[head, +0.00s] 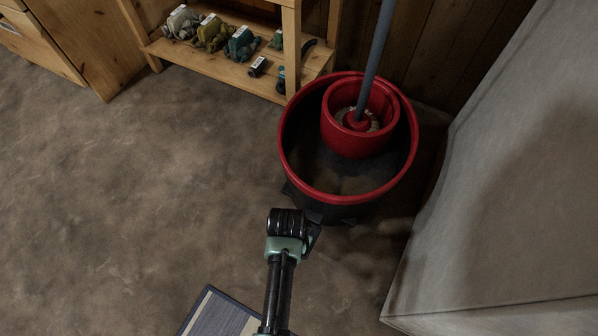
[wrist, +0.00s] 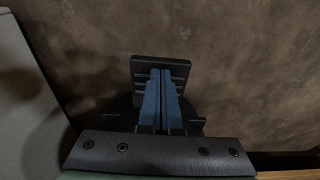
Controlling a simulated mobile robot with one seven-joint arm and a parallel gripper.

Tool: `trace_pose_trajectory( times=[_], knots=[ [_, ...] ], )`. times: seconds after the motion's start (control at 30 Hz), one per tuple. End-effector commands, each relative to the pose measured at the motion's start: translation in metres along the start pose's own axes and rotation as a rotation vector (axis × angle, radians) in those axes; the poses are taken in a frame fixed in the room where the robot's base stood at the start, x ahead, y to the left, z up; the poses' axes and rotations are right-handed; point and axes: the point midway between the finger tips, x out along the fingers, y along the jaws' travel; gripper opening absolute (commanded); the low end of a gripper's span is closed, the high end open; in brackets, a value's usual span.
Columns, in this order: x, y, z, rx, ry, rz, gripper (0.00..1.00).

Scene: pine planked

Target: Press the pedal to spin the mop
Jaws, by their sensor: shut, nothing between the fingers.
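The mop bucket (head: 290,165) is black with a red rim and stands upright on the floor. A red spin basket (head: 350,142) sits inside it at the back. The mop's grey-blue handle (head: 378,48) rises from the basket, tilted slightly right. In the wrist view, a black ridged plate, seemingly the pedal (wrist: 181,66), lies beyond my gripper (wrist: 161,72). My gripper's blue fingers are shut together and empty, overlapping the plate; I cannot tell whether they touch it. In the head view, my arm ends at the bucket's front, and the fingers and pedal cannot be made out.
A wooden shelf (head: 222,64) with several small items stands behind and left of the bucket. A large grey upholstered piece (head: 500,190) is close on the right. A blue-grey mat (head: 215,318) lies at the front. The brown floor on the left is clear.

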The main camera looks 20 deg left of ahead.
Motion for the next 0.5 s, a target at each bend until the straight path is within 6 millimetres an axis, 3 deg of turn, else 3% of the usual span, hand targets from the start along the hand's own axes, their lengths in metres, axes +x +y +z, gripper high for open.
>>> trace_pose_trajectory(
  times=[0.03,0.13,0.5],
  knots=[
    [-0.0095,0.0002,0.009,-0.002,-0.009,0.002,0.0],
    [-0.0101,0.0001,0.0165,-0.002,-0.008,0.002,0.0],
    [-0.0106,0.0,0.0163,-0.001,-0.005,0.001,0.0]
  ],
)
